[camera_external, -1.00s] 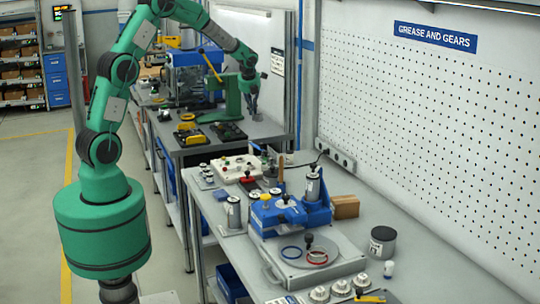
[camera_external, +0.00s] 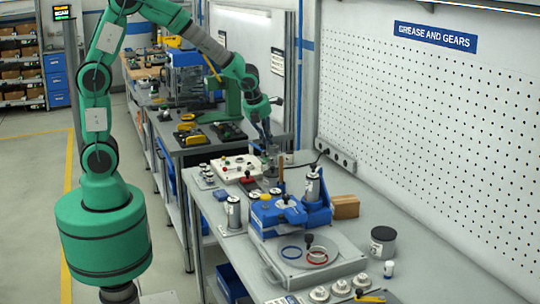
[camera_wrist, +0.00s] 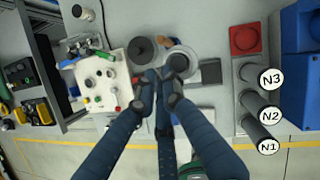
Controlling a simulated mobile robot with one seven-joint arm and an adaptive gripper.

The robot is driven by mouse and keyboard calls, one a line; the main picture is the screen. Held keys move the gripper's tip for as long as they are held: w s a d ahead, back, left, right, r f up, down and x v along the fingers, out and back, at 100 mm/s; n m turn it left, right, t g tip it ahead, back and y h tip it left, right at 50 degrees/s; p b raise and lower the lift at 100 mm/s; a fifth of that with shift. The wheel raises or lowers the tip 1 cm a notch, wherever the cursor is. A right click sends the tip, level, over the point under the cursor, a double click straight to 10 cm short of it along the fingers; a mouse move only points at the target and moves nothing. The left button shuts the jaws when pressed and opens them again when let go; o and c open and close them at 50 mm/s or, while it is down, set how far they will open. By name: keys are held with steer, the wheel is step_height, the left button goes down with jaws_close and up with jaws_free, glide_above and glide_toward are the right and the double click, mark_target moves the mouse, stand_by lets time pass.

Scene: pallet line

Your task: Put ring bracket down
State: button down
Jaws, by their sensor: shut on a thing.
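My gripper (camera_external: 267,139) is over the far end of the near bench, beside the white control box. In the wrist view its dark fingertips (camera_wrist: 165,78) are close together, shut on what seems to be the ring bracket (camera_wrist: 184,60), a light grey round piece partly hidden by the fingers. In the external view the held part is too small and covered to make out clearly. I cannot tell whether it touches the bench top.
The white control box (camera_wrist: 101,80) with knobs and buttons stands left of the fingers. A dark disc (camera_wrist: 143,50), a dark square block (camera_wrist: 210,71), a red square tray (camera_wrist: 246,39) and labelled cylinders (camera_wrist: 261,105) are nearby. A blue fixture (camera_external: 290,212) stands further along the bench.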

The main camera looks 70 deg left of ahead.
steer(key=s+d+m, duration=0.1)
steer(key=s+d, duration=0.3)
steer(key=d, duration=0.2)
steer(key=shift+h, duration=0.3)
step_height(320, 180, down, 15)
steer(key=shift+f, duration=0.1)
steer(key=shift+w, duration=0.1)
steer(key=w, duration=0.5)
steer(key=w+f+b, duration=0.1)
steer(key=w, duration=0.4)
steer(key=w+d+b, duration=0.1)
steer(key=w, duration=0.5)
steer(key=shift+f, duration=0.15)
steer(key=shift+s, duration=0.1)
steer(key=shift+f+b, duration=0.7)
steer(key=shift+f, duration=1.05)
steer(key=shift+f, duration=0.15)
